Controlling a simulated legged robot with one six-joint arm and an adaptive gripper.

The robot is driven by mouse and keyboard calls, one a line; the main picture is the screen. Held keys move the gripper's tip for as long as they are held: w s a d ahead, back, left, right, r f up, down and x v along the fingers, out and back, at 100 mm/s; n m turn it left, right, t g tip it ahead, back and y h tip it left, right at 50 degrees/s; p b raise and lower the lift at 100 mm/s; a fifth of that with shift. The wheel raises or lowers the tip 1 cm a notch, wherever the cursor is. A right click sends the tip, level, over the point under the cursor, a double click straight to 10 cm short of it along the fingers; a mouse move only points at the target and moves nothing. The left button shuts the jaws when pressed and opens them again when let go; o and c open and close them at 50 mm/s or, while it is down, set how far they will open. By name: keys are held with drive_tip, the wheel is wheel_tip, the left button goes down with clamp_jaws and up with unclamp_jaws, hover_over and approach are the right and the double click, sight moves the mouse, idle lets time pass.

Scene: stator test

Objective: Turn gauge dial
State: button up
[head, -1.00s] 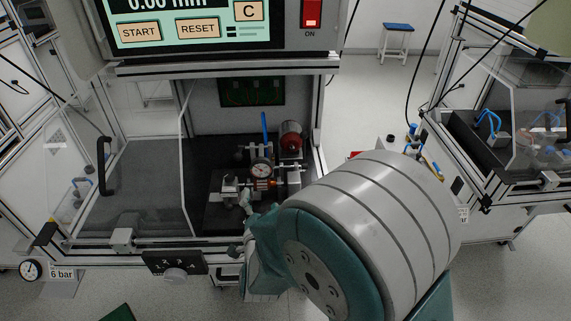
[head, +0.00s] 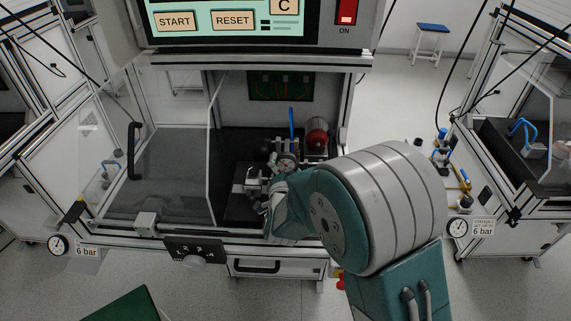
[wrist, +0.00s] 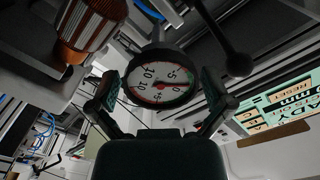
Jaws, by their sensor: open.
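The gauge dial (wrist: 160,70) is round, with a white face, black numbers, a red needle and a dark rim. In the wrist view it sits between the fingers of my gripper (wrist: 160,86), one at each side. The gripper is open around it; whether either finger touches the rim I cannot tell. In the head view the dial (head: 287,160) is small, inside the test cell and partly covered by my arm, which also largely hides the gripper.
A copper-wound stator part (wrist: 92,28) is close at upper left in the wrist view. A dark rod with a round end (wrist: 238,64) stands just right of the dial. A red cylinder (head: 317,134) and a blue lever (head: 291,122) are behind the dial. A clear door (head: 214,150) stands left.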

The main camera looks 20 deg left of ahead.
drive_tip(key=c, duration=0.9)
drive_tip(key=n, duration=0.4)
drive_tip(key=o, duration=0.9)
